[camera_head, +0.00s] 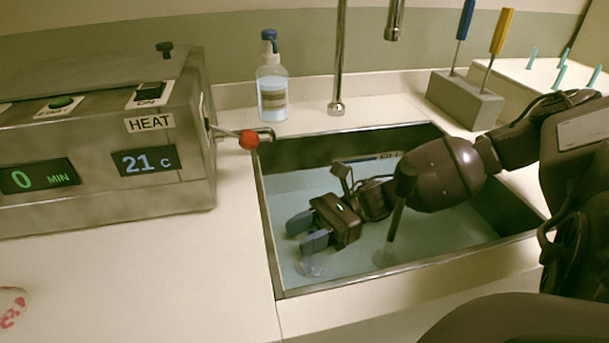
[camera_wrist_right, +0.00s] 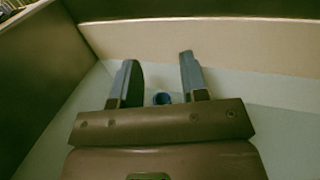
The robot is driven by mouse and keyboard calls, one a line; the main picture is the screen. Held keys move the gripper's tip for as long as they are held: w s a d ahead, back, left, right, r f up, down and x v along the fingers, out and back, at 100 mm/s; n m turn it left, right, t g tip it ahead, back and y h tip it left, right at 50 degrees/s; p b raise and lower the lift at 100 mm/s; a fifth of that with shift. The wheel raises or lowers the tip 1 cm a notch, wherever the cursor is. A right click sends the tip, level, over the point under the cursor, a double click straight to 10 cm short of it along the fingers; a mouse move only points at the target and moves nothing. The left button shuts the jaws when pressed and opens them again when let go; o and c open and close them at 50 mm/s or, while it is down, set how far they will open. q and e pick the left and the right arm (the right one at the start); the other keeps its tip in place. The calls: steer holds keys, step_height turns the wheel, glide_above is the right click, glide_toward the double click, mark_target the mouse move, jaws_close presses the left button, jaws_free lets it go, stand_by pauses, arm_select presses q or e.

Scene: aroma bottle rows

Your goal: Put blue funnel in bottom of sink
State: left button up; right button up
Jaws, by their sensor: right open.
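The sink (camera_head: 290,288) is a sunken steel basin with a pale blue-green bottom. My right gripper (camera_head: 303,232) reaches down into it, with its two blue-grey fingers spread and nothing held. A pale, see-through round thing (camera_head: 312,266) lies on the sink bottom just below the fingertips. In the right wrist view a small blue ring (camera_wrist_right: 162,98) shows between the open fingers (camera_wrist_right: 158,75), apart from both. It looks like the blue funnel, lying on the sink bottom. My left gripper is out of view.
A steel heating box (camera_head: 100,150) stands left of the sink, its red-tipped lever (camera_head: 249,139) near the sink corner. A blue-capped bottle (camera_head: 271,85) and tap (camera_head: 338,60) stand behind. A grey block (camera_head: 465,100) holds two tools at right. The front-left counter is mostly clear.

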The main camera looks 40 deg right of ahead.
steer(key=shift+r, duration=0.1)
steer(key=shift+r, duration=0.55)
steer(key=p+v, duration=0.1)
steer(key=v, duration=0.2)
steer(key=shift+d+r, duration=0.15)
steer(key=shift+r, duration=0.05)
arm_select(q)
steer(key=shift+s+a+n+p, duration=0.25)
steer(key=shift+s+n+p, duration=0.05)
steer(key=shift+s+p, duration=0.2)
arm_select(e)
steer(key=v, duration=0.4)
steer(key=shift+d+f, duration=0.1)
steer(key=shift+f, duration=0.15)
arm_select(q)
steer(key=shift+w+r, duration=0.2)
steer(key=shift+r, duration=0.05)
